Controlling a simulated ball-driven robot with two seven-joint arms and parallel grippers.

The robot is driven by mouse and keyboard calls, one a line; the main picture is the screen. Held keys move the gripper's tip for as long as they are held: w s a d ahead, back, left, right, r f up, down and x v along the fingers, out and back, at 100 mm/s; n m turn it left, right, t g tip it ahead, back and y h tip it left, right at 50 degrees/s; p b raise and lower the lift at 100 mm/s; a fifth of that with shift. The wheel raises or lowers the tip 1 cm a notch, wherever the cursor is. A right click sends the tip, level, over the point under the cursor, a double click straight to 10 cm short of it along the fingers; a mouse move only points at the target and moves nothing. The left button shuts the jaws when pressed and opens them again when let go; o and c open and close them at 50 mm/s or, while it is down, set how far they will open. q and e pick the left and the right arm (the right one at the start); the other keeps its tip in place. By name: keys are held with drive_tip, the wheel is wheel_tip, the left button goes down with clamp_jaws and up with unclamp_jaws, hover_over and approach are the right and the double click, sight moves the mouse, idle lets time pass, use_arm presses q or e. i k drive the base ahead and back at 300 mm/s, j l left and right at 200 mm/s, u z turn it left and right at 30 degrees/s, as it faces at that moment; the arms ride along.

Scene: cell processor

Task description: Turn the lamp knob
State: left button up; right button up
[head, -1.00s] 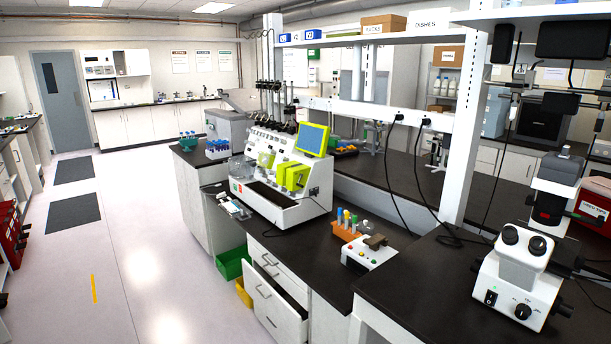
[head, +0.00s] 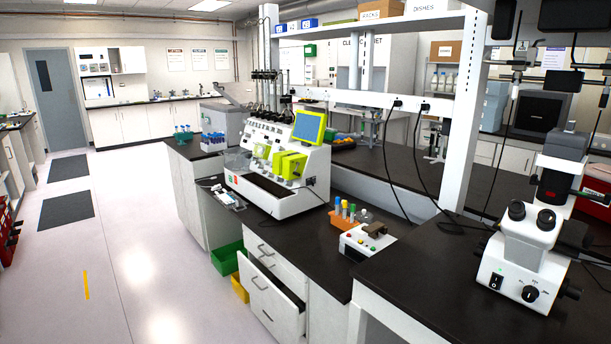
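A white microscope (head: 520,255) stands on the black bench at the right, with two black eyepieces facing my side. On its front panel is a round black knob (head: 529,293) with a white mark, which I take to be the lamp knob. A black switch (head: 496,281) with a small green light above it sits left of the knob. A larger black knob (head: 568,290) sticks out at the microscope's right side. Neither of my grippers is in view. Nothing touches the front knob.
The black bench top (head: 420,265) left of the microscope is mostly clear, with a dark cable on it. A small white device (head: 366,241) with coloured buttons and an orange tube rack (head: 345,222) stand further left. A drawer (head: 272,298) below hangs open.

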sight(483, 242)
drive_tip(key=z, duration=1.4)
drive_tip(key=j+z, duration=0.2)
drive_tip(key=j, duration=0.55)
drive_tip(key=j+z, duration=0.2)
drive_tip(key=j, duration=0.5)
drive_tip(key=j+z, duration=0.2)
drive_tip(key=j, duration=0.55)
drive_tip(key=k+j+z, duration=0.2)
drive_tip(key=j, duration=0.5)
drive_tip(key=i+j, duration=0.4)
